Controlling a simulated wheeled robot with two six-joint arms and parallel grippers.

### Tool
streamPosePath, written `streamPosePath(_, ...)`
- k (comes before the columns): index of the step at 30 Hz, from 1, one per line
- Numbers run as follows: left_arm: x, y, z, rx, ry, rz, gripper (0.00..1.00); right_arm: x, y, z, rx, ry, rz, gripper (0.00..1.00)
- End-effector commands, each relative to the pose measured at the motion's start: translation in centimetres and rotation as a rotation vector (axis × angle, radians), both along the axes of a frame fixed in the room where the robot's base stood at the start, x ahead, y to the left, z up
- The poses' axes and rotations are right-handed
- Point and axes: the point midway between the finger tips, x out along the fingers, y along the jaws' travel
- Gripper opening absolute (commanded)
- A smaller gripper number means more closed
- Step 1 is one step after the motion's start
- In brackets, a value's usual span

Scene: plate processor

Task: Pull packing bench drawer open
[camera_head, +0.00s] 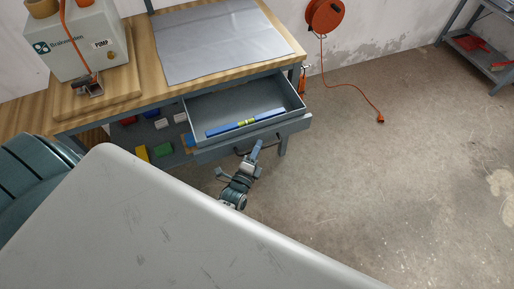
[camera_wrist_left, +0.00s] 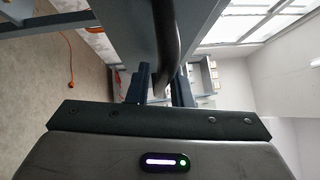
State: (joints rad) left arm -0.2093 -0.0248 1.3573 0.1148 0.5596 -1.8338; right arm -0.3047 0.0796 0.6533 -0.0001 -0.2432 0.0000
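The packing bench drawer (camera_head: 201,153) is pulled well out below the wooden bench top (camera_head: 133,50), and its grey inside shows. A blue level with a yellow-green middle (camera_head: 245,122) lies in it. My left gripper (camera_head: 254,152) is at the drawer's front, by the handle. In the left wrist view the dark curved drawer handle (camera_wrist_left: 166,40) runs between the two fingers of my left gripper (camera_wrist_left: 162,84), which look closed on it. The far part of the handle is hidden in the head view. My right gripper is not in view.
A grey mat (camera_head: 220,38) and a grey machine (camera_head: 80,45) are on the bench. Small coloured boxes (camera_head: 163,150) sit on a shelf below. An orange cable reel (camera_head: 325,14) hangs on the wall, its cable trailing to the floor. The floor at right (camera_head: 400,170) is mostly clear.

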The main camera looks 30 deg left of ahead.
Motion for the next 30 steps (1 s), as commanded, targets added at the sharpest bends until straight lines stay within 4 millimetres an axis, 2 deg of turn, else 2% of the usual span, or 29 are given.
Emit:
streamPosePath(7,0.0,0.0,0.0,0.0,-0.001,0.0,0.2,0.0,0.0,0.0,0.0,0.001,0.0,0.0)
streamPosePath(11,-0.7,0.0,-0.2,0.0,0.0,0.0,0.2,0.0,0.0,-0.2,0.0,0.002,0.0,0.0)
streamPosePath(24,-8.6,-0.6,-1.4,-0.001,0.001,0.001,0.2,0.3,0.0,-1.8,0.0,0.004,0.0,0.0)
streamPosePath(30,-10.5,-0.7,-1.5,-0.001,0.0,0.0,0.2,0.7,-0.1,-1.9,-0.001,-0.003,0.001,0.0)
